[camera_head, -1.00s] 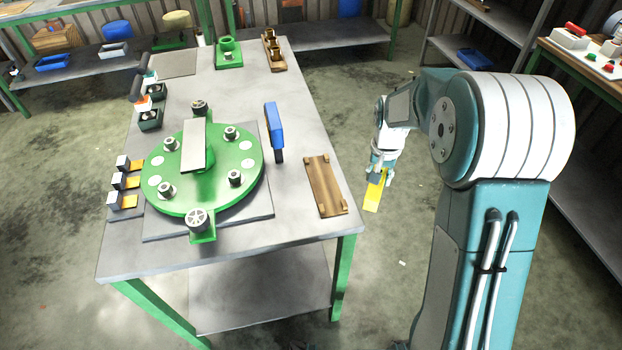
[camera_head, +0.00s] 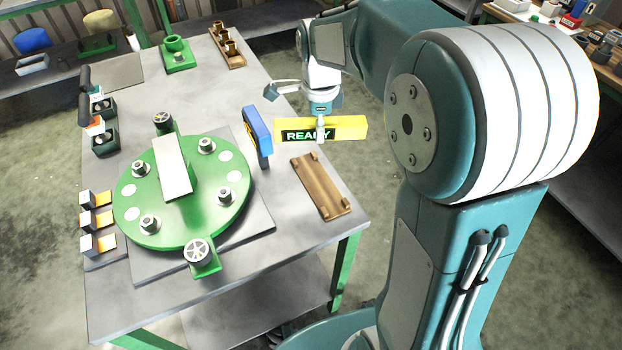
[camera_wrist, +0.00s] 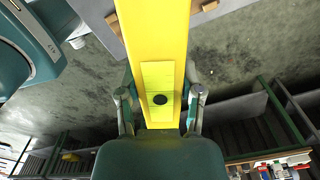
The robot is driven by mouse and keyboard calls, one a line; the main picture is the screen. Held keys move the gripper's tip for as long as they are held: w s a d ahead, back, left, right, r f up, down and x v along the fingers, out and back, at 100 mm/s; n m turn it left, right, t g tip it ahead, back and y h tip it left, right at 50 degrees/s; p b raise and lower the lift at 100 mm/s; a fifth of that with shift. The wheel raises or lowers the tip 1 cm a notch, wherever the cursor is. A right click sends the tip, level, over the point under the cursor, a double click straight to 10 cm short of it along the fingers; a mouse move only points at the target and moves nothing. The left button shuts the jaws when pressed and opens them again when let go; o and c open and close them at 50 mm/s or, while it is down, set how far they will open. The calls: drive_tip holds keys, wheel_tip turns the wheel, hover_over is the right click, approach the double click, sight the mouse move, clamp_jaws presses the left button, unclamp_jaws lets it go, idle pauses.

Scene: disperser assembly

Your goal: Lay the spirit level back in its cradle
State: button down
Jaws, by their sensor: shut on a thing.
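The yellow spirit level (camera_head: 349,127) is held crosswise in the air near the table's right edge in the head view. Its near side bears a dark READY panel. My gripper (camera_head: 320,127) is shut on it near its middle. The brown wooden cradle (camera_head: 320,187) lies empty on the table's right side. The level appears above and behind it, apart from it. Brown blocks at the wrist view's top edge are partly hidden by the level.
A blue upright panel (camera_head: 256,128) stands left of the cradle, close to the level's left end in the picture. A green round turntable (camera_head: 178,222) with several fittings fills the middle of the table (camera_head: 290,232). A brown rack (camera_head: 226,46) stands at the back.

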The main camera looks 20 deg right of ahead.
hover_over(318, 183)
wheel_tip(318, 183, down, 13)
drive_tip(key=shift+a, duration=0.15)
drive_tip(key=f, duration=0.4)
drive_tip(key=shift+d, duration=0.2)
drive_tip(key=shift+r, duration=0.1)
drive_tip(key=shift+c, duration=1.3)
unclamp_jaws()
drive_tip(key=shift+a, duration=0.1)
